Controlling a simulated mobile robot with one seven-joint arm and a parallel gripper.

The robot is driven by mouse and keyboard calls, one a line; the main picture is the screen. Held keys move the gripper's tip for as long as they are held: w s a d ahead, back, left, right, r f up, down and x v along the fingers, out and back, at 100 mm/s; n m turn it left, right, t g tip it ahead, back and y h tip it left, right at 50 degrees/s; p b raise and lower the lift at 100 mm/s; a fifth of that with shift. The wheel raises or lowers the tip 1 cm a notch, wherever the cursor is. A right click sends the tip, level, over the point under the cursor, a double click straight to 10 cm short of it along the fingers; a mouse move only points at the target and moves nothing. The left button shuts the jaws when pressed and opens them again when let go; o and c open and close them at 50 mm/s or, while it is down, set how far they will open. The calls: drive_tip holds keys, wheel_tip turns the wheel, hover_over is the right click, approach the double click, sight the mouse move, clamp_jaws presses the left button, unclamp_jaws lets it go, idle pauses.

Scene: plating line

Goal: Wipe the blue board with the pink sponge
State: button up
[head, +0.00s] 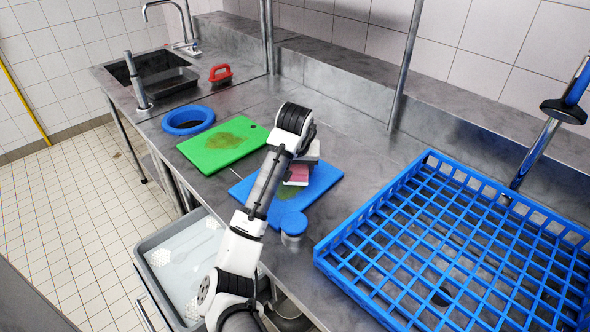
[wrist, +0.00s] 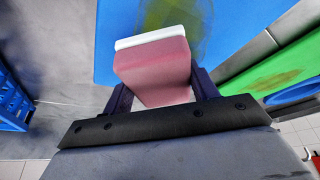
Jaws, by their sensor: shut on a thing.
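The blue board (head: 322,183) lies flat on the steel counter, with a greenish-brown smear (head: 289,190) on it. In the wrist view the board (wrist: 118,55) fills the top middle, and the smear (wrist: 190,15) shows just beyond the sponge. My gripper (wrist: 152,88) is shut on the pink sponge (wrist: 153,68), which has a white layer on its far side. In the head view the sponge (head: 298,173) is over the board near its far edge, partly hidden by my arm. I cannot tell whether it touches the board.
A green board (head: 205,153) with a brown smear lies to the left. A large blue rack (head: 440,240) stands right. A blue-lidded container (head: 293,224) is at the board's near edge.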

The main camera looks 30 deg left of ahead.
drive_tip(key=shift+r, duration=2.5)
